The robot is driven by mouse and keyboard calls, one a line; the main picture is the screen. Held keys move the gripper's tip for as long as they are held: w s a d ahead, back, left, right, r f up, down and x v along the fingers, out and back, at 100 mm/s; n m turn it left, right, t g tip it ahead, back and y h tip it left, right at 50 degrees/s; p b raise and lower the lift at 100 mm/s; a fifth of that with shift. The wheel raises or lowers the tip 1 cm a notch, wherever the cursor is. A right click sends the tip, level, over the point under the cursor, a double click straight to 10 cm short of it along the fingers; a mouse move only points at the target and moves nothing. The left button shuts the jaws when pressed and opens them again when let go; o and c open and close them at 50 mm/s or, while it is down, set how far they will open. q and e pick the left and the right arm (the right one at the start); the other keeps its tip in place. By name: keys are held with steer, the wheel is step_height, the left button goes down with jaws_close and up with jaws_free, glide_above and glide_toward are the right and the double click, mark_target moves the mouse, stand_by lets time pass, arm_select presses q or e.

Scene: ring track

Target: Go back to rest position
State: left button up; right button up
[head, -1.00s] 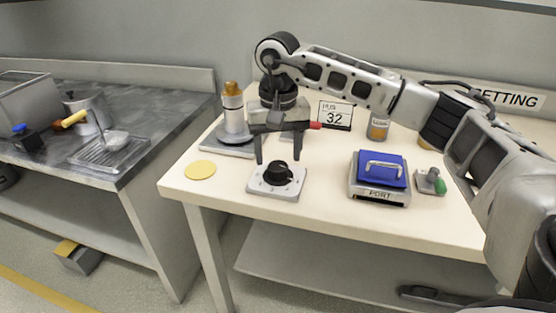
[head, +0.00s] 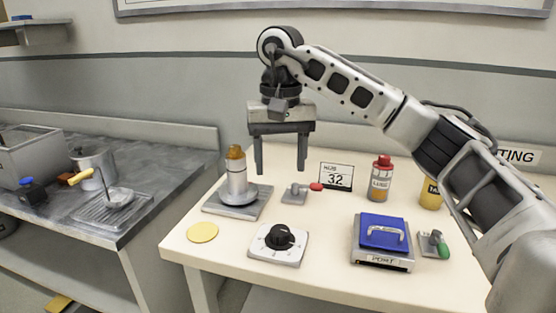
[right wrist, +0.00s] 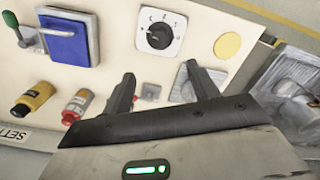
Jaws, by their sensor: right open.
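My right gripper (head: 281,168) is open and empty, fingers pointing down, raised above the back part of the cream table (head: 330,225). It also shows in the right wrist view (right wrist: 164,88), with nothing between its fingers. The black dial (head: 279,237) on its white plate stands in front of it, apart from the fingers. A small grey block with a red-tipped lever (head: 298,192) lies below the gripper. My left gripper is in no view.
A metal stand with an amber-topped cylinder (head: 236,178) is at the left. A "32" card (head: 335,177), a red-capped bottle (head: 381,178), a blue-lidded box (head: 383,233), a green-handled switch (head: 435,243) and a yellow disc (head: 203,232) are around. A grey counter (head: 150,205) stands left.

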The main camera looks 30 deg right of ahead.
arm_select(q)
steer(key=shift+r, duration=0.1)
arm_select(e)
steer(key=shift+f, duration=0.1)
